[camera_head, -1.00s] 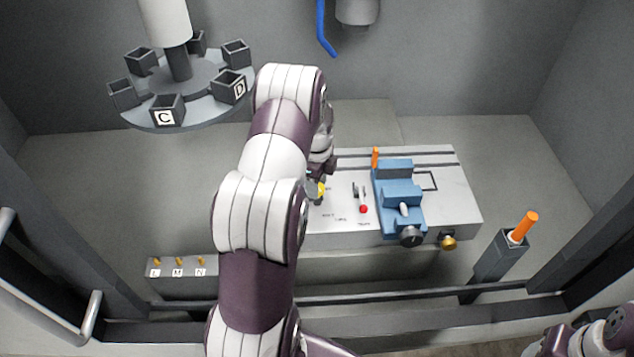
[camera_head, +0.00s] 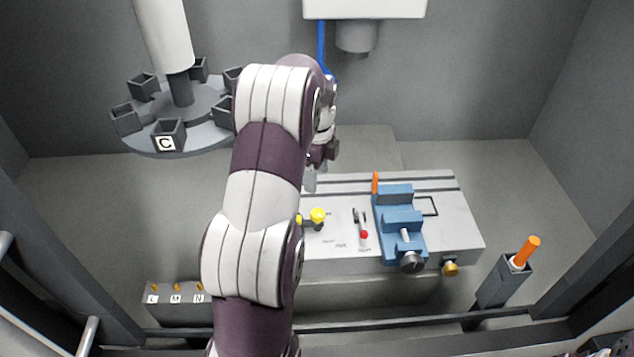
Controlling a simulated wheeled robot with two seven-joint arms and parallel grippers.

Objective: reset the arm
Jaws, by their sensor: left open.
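My left arm (camera_head: 262,200) comes up from the bottom of the head view and crosses the left part of the booth. My left gripper (camera_head: 312,180) is small and partly hidden behind the arm's upper links. It hangs open above the back left part of the grey work table (camera_head: 455,215), apart from the yellow knob (camera_head: 317,215). Part of the knob area is hidden by the arm. My right gripper does not show.
A blue vise (camera_head: 400,222) and a red-tipped lever (camera_head: 364,234) stand on the table. A carousel of square cups (camera_head: 140,140) is at the upper left, partly behind my arm. An orange-handled tool stands in a holder (camera_head: 505,280) at the right. A blue hose (camera_head: 321,45) hangs at the back.

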